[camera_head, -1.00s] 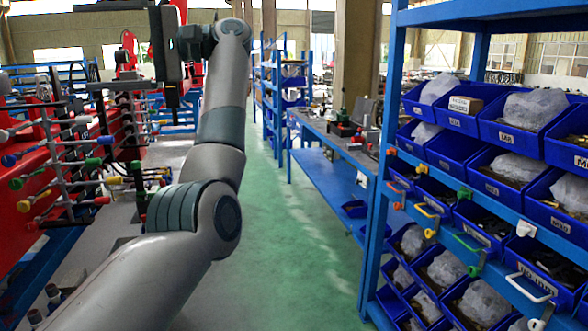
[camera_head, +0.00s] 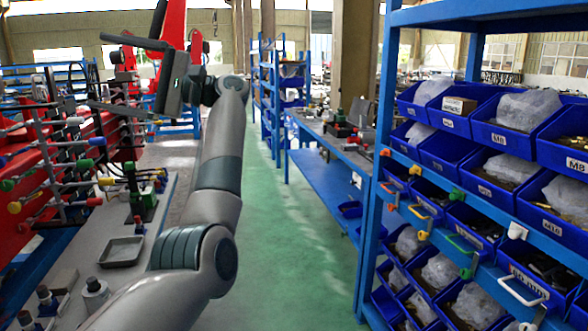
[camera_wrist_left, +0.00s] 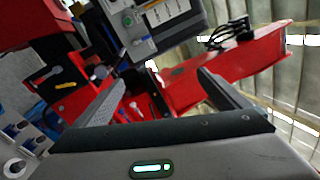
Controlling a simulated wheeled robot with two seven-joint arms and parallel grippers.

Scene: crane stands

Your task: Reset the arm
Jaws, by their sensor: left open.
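My left arm rises from the bottom left in the head view, with the wrist bent over at its top. My left gripper (camera_head: 135,22) is at the upper left, raised above the bench, its dark fingers spread apart. In the left wrist view the two fingers (camera_wrist_left: 160,92) stand wide apart with nothing held between them. Beyond them are a red beam (camera_wrist_left: 235,68) and a grey box with a labelled face (camera_wrist_left: 160,22); the picture there is tilted. My right arm and gripper are out of view.
A red rack with colour-tipped handles (camera_head: 40,165) stands at left beside a grey bench with a small tray (camera_head: 121,252). A blue shelf (camera_head: 372,200) of blue bins (camera_head: 505,140) fills the right. The green aisle floor (camera_head: 285,240) is clear.

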